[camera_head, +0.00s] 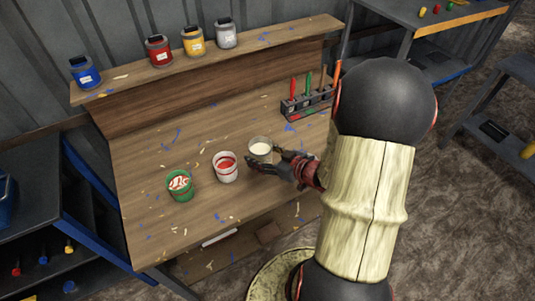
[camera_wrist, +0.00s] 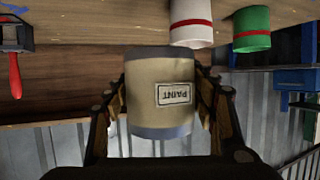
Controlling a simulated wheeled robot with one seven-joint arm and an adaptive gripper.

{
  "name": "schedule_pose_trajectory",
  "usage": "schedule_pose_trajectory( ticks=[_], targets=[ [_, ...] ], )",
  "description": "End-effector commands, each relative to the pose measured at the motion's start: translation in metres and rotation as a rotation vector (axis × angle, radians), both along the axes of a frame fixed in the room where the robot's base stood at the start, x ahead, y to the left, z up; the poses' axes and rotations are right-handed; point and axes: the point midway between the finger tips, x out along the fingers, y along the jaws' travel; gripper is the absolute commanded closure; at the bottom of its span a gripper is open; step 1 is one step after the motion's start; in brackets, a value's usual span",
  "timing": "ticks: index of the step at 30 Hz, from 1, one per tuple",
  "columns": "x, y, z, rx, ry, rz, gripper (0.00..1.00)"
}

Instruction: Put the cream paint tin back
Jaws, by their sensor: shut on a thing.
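The cream paint tin (camera_head: 260,147) is open-topped with pale paint inside. It is at the right end of a row of three tins at the bench's front. My gripper (camera_head: 266,162) is shut on it, with fingers on both sides. In the wrist view the tin (camera_wrist: 160,95) fills the middle between my fingers, its PAINT label upside down. I cannot tell whether its base touches the bench. To its left are a white tin with red paint (camera_head: 225,167) and a green tin (camera_head: 180,185); they also show in the wrist view.
The wooden bench (camera_head: 150,150) has paint flecks and free room behind the tins. A raised shelf (camera_head: 125,84) holds blue, red, yellow and grey tins. A tool rack (camera_head: 306,103) with coloured handles stands at the bench's back right. Dark side benches flank it.

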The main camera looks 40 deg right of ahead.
Motion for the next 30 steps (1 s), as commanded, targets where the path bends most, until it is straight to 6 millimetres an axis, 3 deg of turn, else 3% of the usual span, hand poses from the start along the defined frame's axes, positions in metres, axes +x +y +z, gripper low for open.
schedule_pose_trajectory(
  ticks=[11,15,30],
  targets=[
    [0.046,-0.068,-0.041,-0.001,-0.001,0.0,0.87],
    [0.057,-0.084,-0.066,0.001,0.0,0.0,0.87],
    [0.072,-0.107,-0.105,0.001,-0.001,0.0,0.87]
  ],
)
